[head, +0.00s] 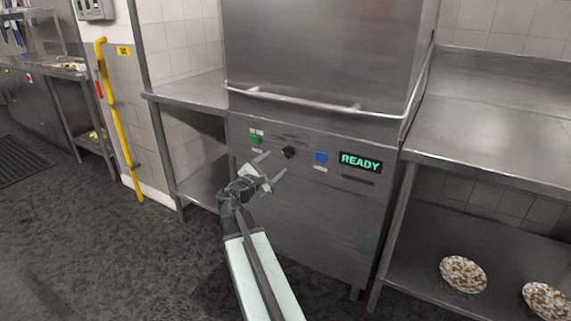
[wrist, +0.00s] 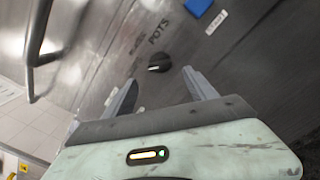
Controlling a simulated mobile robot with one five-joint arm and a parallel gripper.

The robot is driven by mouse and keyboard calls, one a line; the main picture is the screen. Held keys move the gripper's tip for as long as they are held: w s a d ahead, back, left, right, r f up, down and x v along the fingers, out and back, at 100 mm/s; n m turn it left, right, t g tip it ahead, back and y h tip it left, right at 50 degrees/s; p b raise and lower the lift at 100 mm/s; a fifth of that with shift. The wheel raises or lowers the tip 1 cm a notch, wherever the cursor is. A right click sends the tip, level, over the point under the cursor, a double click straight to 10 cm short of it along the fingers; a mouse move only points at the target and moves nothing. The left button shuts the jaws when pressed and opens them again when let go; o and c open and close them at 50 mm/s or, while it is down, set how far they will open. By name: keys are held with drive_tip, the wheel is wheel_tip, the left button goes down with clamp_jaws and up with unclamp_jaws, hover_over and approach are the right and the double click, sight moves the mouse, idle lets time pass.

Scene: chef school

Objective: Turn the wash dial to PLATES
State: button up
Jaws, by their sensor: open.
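The wash dial (head: 289,152) is a small dark knob on the front panel of the steel dishwasher (head: 310,220). It sits between a green button (head: 256,140) and a blue button (head: 321,157). In the wrist view the dial (wrist: 159,62) lies ahead of the fingertips, with the label POTS beside it and another label too blurred to read. My gripper (head: 270,163) is open in front of the panel, its fingers spread toward the dial; it also shows in the wrist view (wrist: 160,82). Nothing is between the fingers, and they look apart from the dial.
A green READY display (head: 361,162) is right of the blue button. A handle bar (head: 290,99) runs across the hood above the panel. Steel tables stand on both sides; the right lower shelf (head: 420,255) holds speckled plates (head: 463,274). A yellow pipe (head: 117,120) is at left.

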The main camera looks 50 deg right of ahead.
sight(285, 155)
drive_tip(key=x, duration=0.7)
drive_tip(key=shift+w+d, duration=0.1)
drive_tip(key=shift+d, duration=0.25)
drive_tip(key=c, duration=1.4)
